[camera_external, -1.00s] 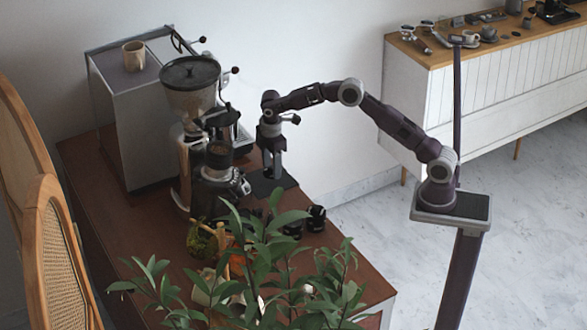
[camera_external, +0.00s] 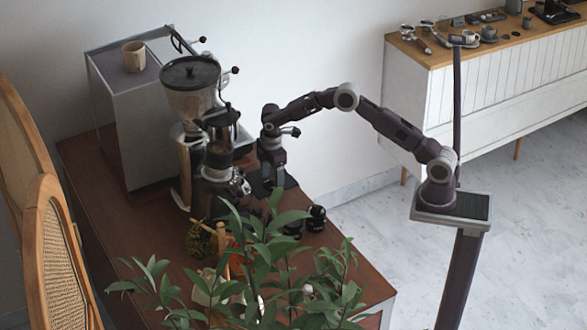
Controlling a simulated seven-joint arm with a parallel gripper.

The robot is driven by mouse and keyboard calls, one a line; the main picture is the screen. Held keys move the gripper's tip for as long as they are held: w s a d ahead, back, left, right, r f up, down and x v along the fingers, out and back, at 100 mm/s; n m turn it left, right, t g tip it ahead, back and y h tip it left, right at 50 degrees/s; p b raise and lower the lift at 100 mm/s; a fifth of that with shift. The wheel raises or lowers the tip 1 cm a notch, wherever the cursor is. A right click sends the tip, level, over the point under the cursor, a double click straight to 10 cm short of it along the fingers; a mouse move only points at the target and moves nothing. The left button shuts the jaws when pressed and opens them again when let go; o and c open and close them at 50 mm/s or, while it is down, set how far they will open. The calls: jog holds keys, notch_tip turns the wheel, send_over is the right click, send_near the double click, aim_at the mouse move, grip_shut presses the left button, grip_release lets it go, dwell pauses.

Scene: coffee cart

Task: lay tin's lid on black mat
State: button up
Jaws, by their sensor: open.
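My gripper (camera_external: 272,178) points down over the black mat (camera_external: 289,181) on the brown counter, just right of the grinder. It is low, with its fingertips close to the mat, and I cannot tell whether they touch it. The fingers are dark against the mat, and their gap is hard to see. I cannot make out the lid; any part of it near the fingertips is hidden or too small to tell. I cannot identify the tin with certainty; leaves cover much of the counter's front.
A tall grinder (camera_external: 191,88) and a grey machine (camera_external: 137,108) with a cup (camera_external: 134,56) on top stand left of my gripper. Small black containers (camera_external: 316,218) stand in front of the mat. A leafy plant (camera_external: 265,245) fills the foreground. A white sideboard (camera_external: 490,95) stands back right.

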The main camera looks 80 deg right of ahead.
aim_at(272, 179)
notch_tip(272, 179, up, 12)
jog(key=shift+r, duration=0.25)
jog(key=s+r+m+t+h, duration=0.1)
jog(key=s+r+m+t, duration=0.25)
jog(key=s+r, duration=1.35)
jog(key=s+f+m+t, duration=0.1)
jog(key=s+f+m, duration=0.1)
jog(key=s, duration=0.8)
jog(key=s+f+m+t+y, duration=0.1)
jog(key=s+f+m, duration=0.2)
jog(key=s, duration=0.7)
notch_tip(272, 179, down, 3)
jog(key=shift+s+d+r, duration=0.2)
jog(key=shift+s+d, duration=0.15)
jog(key=shift+m, duration=0.25)
